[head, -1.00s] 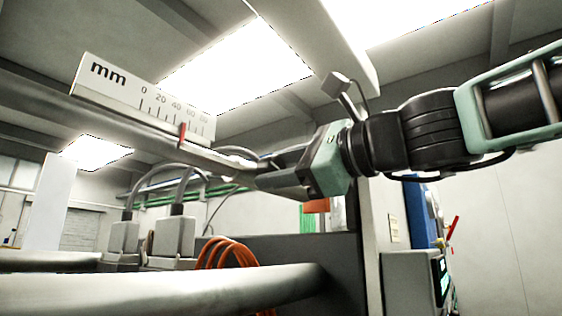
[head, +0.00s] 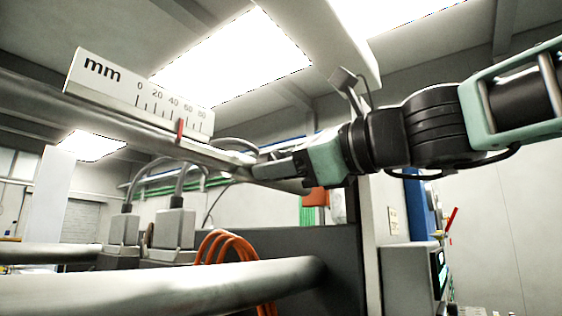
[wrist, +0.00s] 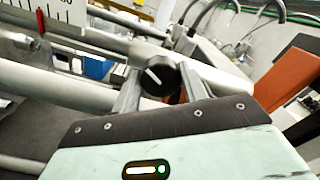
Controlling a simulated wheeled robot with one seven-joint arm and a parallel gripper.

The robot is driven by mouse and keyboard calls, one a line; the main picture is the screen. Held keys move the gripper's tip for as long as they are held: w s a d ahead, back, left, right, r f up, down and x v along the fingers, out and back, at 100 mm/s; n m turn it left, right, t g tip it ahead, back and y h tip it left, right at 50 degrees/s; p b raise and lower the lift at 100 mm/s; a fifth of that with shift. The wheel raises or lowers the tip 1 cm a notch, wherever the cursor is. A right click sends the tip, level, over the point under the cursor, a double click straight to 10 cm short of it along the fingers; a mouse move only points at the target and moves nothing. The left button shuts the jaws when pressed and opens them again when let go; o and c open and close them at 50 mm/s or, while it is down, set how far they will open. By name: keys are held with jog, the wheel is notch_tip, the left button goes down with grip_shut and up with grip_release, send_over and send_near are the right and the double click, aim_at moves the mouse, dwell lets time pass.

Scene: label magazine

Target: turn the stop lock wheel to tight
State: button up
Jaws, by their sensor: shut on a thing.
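The stop lock wheel is a round black knob (wrist: 158,77) with a white line across its face, in the wrist view. The line slants from upper left to lower right. My gripper (wrist: 157,86) is shut on the knob, one finger on each side. In the head view my gripper (head: 254,172) reaches in from the right at the end of the metal rail (head: 215,157), and the knob is hidden there. No tight or loose marking is readable.
A white mm scale (head: 110,85) with a red pointer (head: 180,130) stands on the rail. Below are grey connector blocks (head: 175,228), orange cables (head: 212,243) and a thick metal bar (head: 200,285). An orange part (wrist: 285,80) is close right of my gripper in the wrist view.

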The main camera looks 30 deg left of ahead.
jog(key=o, duration=1)
jog(key=s+d+b, duration=0.1)
jog(key=d+b, duration=0.7)
jog(key=d, duration=0.9)
jog(key=shift+s+d, duration=0.2)
